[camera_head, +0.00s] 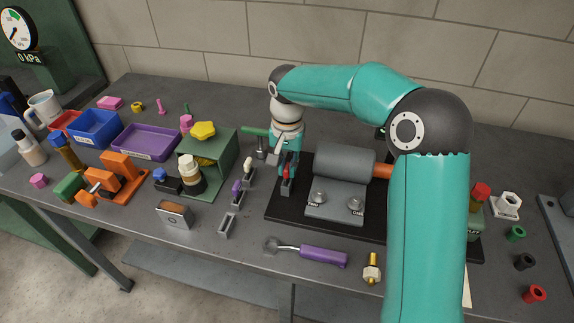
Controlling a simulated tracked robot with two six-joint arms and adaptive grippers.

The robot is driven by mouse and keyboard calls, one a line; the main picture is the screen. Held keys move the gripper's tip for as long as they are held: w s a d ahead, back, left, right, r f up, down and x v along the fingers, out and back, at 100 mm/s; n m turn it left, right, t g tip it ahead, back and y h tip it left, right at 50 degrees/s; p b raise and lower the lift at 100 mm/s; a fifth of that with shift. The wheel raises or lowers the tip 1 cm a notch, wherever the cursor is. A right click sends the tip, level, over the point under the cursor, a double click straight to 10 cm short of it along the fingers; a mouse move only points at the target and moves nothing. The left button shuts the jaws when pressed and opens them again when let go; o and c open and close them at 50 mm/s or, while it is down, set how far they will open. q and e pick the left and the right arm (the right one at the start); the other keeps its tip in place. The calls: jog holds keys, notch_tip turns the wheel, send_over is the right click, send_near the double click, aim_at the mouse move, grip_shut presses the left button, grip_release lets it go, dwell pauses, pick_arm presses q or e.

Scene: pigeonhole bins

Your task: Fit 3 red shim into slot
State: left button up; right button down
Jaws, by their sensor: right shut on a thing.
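My right gripper (287,165) points down near the left end of the black base plate, its arm reaching in from the right. It is shut on a small red shim (287,175), which stands upright between its fingers. The shim's lower end is at a small grey slotted block; I cannot tell whether it is inside the slot. A row of small grey slotted blocks lies to the left: one with a white piece (248,165), one with a purple piece (237,187), and an empty slotted block (227,226) nearest the front edge. My left gripper is not in view.
A grey motor-like machine (344,164) stands right of the gripper. A purple-handled tool (323,256) and brass fitting (372,268) lie near the front edge.

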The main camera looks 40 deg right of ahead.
aim_at(287, 166)
jog(key=shift+f, duration=0.4)
jog(key=c, duration=1.1)
grip_release()
jog(key=shift+r, duration=0.1)
notch_tip(287, 166, up, 5)
jog(key=p, duration=0.3)
jog(key=shift+p, duration=0.4)
notch_tip(287, 166, up, 12)
jog(key=shift+f, duration=0.15)
